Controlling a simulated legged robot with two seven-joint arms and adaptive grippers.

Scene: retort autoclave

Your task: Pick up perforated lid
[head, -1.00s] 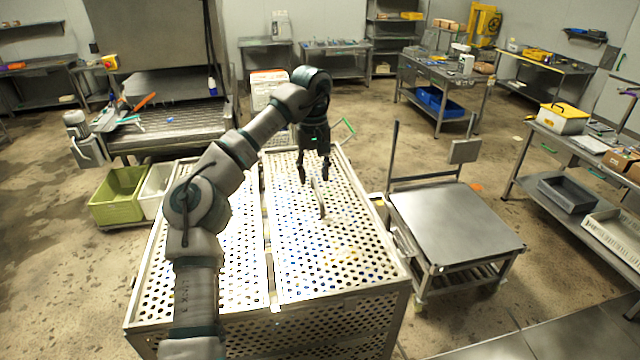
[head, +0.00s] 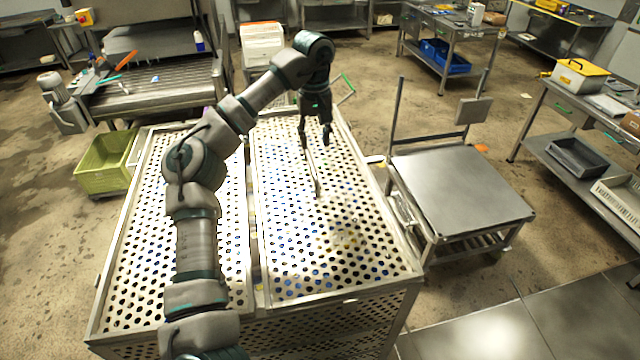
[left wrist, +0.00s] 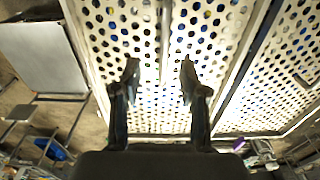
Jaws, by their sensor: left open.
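The perforated lid (head: 340,240) lies on top of a large metal basket, as the right-hand of two panels full of round holes. A thin upright handle (head: 314,172) stands near its middle. My left gripper (head: 315,142) points down over the lid, at the far end of the handle, with its fingers apart and empty. In the left wrist view my open left gripper (left wrist: 160,68) is above the lid (left wrist: 215,30), with the handle (left wrist: 165,45) as a narrow strip lined up between the fingers. I cannot tell whether they touch it. My right gripper is not in view.
A second perforated panel (head: 130,260) lies on the left, partly behind my left arm. A steel cart (head: 460,195) stands close on the right. A green crate (head: 103,165) is on the floor at the left. A side table (head: 590,160) stands far right.

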